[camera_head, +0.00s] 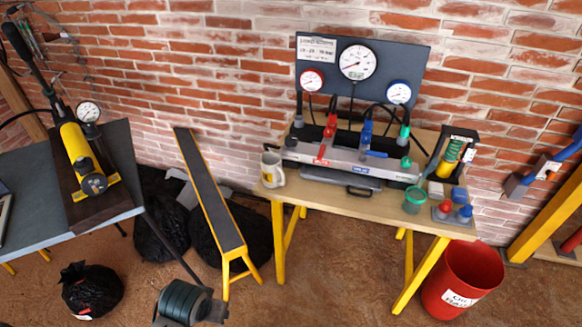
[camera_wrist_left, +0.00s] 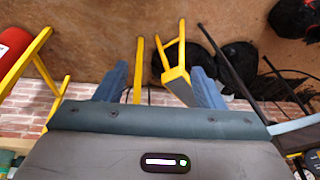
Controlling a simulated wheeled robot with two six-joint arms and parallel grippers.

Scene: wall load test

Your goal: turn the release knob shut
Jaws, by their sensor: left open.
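A yellow hand pump (camera_head: 75,143) with a long black handle sits on a dark board on the left table. A round dark knob (camera_head: 94,184) at its near end looks like the release knob; its turn position cannot be told. A white gauge (camera_head: 88,111) stands beside the pump. My left gripper (camera_wrist_left: 155,76) is open in the left wrist view, with two blue fingers apart and nothing between them. Part of my left arm shows at the bottom of the head view, well below and right of the pump, touching nothing. My right gripper is not in view.
The left table (camera_head: 125,165) has a laptop edge at far left. Black bags (camera_head: 92,290) lie on the floor around it. A narrow yellow-legged bench (camera_head: 212,195) stands between it and the wooden workbench (camera_head: 320,192), which holds gauges and valves. A red bin (camera_head: 465,275) stands at right.

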